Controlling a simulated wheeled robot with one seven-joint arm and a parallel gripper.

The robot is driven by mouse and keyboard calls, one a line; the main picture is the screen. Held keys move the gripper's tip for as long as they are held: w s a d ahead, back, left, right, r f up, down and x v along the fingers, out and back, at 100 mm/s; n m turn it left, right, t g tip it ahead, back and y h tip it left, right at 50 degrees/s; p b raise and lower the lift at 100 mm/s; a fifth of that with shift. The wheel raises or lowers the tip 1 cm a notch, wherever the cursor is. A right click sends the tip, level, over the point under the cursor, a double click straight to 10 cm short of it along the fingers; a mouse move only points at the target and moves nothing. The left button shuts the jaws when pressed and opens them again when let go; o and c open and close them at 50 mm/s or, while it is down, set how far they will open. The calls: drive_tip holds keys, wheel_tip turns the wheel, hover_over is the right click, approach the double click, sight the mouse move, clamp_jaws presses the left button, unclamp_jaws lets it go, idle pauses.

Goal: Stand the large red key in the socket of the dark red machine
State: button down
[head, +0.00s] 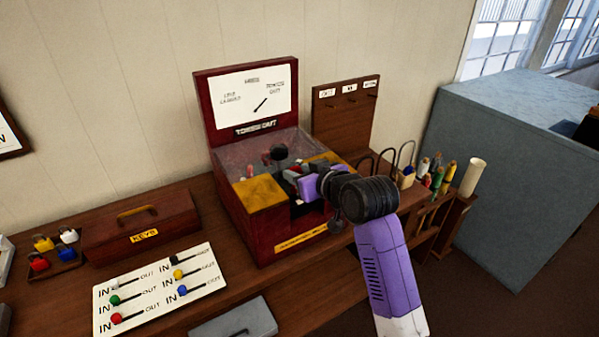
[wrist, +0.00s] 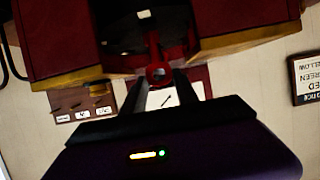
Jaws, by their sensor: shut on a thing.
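The dark red machine (head: 222,115) stands on the wooden bench against the wall, with a white dial plate and a "TOKEN OUT" label on its upright back. Its lower box has a clear cover and yellow panels. My gripper (head: 298,184) is at the front opening of this box, partly hidden by my wrist. In the wrist view the two dark fingers (wrist: 160,84) are shut on a red piece with a round dark hole, the large red key (wrist: 158,72). The machine's red and yellow edges (wrist: 55,45) flank it. The socket cannot be made out, nor whether the key touches it.
Left on the bench are a red "KEYS" box (head: 140,225), coloured padlocks (head: 43,243) and a white IN/OUT board (head: 160,290). A grey box (head: 235,318) lies in front. A hook board (head: 345,115) and a rack of coloured rods (head: 437,180) stand right.

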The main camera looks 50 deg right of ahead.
drive_tip(key=shift+f, duration=0.1)
drive_tip(key=shift+f+b, duration=0.3)
drive_tip(key=shift+f, duration=0.05)
drive_tip(key=shift+f+b, duration=1.25)
drive_tip(key=shift+f, duration=0.85)
drive_tip(key=c, duration=0.9)
unclamp_jaws()
drive_tip(key=shift+o, duration=0.2)
drive_tip(key=shift+s+r, duration=0.1)
drive_tip(key=p+v, duration=0.4)
drive_tip(key=v, duration=0.2)
drive_tip(key=shift+s, duration=0.4)
